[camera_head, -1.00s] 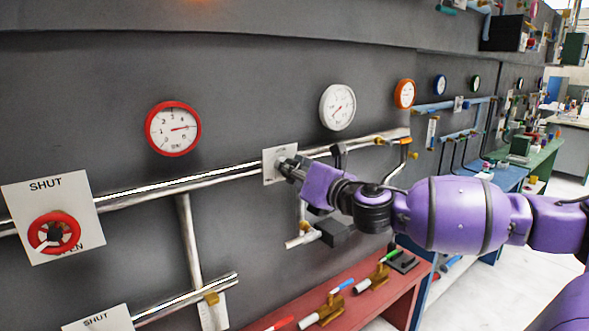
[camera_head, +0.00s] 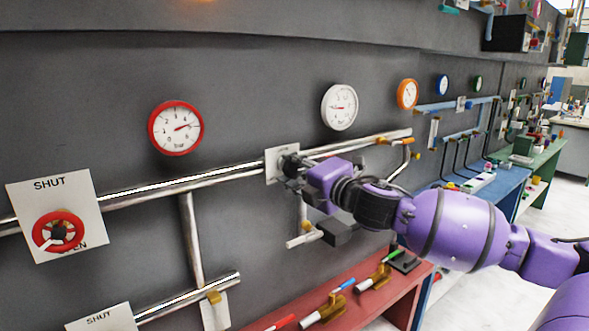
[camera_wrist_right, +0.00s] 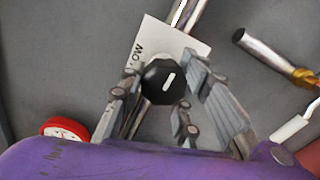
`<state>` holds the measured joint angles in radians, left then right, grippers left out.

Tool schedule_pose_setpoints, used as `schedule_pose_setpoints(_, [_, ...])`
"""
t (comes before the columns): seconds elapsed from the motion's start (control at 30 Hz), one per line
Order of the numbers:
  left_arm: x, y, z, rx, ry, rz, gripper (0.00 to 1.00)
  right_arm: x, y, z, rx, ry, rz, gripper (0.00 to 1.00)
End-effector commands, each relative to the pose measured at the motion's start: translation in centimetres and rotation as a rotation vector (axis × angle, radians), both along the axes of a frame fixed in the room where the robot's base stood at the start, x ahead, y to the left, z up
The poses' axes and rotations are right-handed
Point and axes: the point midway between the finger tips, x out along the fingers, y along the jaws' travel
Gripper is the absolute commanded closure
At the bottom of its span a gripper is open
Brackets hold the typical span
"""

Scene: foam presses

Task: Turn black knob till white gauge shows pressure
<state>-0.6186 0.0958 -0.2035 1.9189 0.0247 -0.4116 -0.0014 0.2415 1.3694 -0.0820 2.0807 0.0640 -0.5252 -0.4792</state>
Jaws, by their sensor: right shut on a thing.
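The black knob (camera_wrist_right: 163,82) shows in the right wrist view, with a white mark slanting toward the upper right. It sits in front of a white plate (camera_wrist_right: 190,42) with partly covered lettering. My right gripper (camera_wrist_right: 168,92) has its fingers on both sides of the knob and is shut on it. My left gripper is not in view.
A red gauge (camera_head: 175,128) and a red wheel (camera_head: 58,236) on a SHUT/OPEN plate are at the left. Metal pipes (camera_head: 210,181) run along the dark wall. An orange gauge (camera_head: 407,94) is further right.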

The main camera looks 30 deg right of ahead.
Motion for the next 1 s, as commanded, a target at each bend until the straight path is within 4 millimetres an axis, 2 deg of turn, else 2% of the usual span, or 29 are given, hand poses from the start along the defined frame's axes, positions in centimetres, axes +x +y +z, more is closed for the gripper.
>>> schedule_pose_setpoints(0.33, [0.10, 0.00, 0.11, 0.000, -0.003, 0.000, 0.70, -0.03, 0.00, 0.63, 0.164, 0.003, 0.003, 0.96])
schedule_pose_setpoints(0.93, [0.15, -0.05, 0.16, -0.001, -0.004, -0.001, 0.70, -0.02, -0.15, 0.97, 0.199, 0.001, 0.001, 0.96])
schedule_pose_setpoints(0.97, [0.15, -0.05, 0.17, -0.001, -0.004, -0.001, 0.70, -0.02, -0.15, 0.98, 0.198, 0.000, 0.001, 0.67])
schedule_pose_setpoints(1.0, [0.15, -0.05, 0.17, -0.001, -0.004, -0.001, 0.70, -0.01, -0.16, 0.99, 0.198, -0.001, 0.000, 0.62])
